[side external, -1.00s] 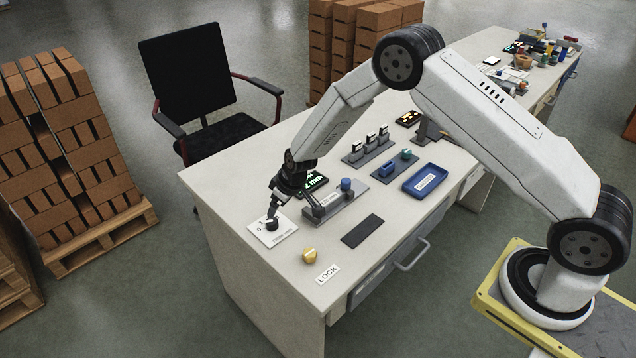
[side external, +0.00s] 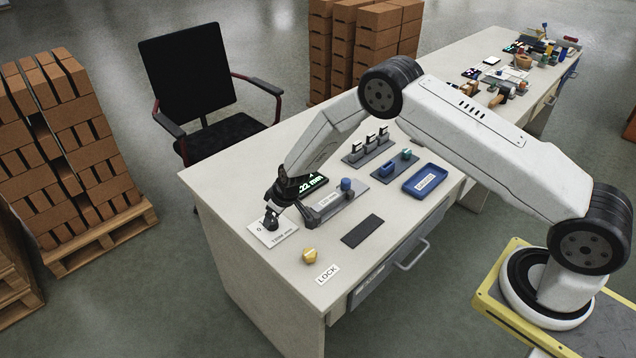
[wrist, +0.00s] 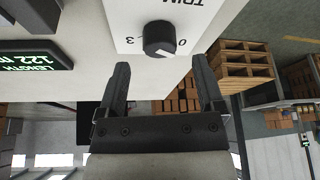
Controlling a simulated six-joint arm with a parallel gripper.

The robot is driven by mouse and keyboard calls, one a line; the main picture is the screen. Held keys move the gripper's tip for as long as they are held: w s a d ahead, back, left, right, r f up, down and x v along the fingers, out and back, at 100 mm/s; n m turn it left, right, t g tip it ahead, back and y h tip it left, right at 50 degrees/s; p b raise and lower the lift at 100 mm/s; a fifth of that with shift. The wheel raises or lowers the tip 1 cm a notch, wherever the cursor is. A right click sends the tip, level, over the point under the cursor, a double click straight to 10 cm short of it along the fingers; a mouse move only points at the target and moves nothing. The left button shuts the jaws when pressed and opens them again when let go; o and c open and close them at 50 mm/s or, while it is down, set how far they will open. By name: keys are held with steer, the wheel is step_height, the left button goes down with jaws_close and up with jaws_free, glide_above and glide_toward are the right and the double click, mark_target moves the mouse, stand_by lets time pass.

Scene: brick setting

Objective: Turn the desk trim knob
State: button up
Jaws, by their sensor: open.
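The trim knob (wrist: 158,38) is a dark round knob with a pale mark, on a white plate lettered TRIM, with 3 and 0 beside it. My gripper (wrist: 160,72) is open, with its two fingers apart and nothing between them in the wrist view. The knob appears just beyond the fingertips, lined up with the gap; contact is not visible.
A display (side external: 312,185) reads 122 mm behind a grey fixture with a blue knob (side external: 346,184). A dark pad (side external: 362,231) and blue tray (side external: 426,179) lie right. The desk (side external: 250,262) ends close left.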

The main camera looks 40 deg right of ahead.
mark_target(273, 221)
steer(key=shift+x, duration=1.5)
jaws_close()
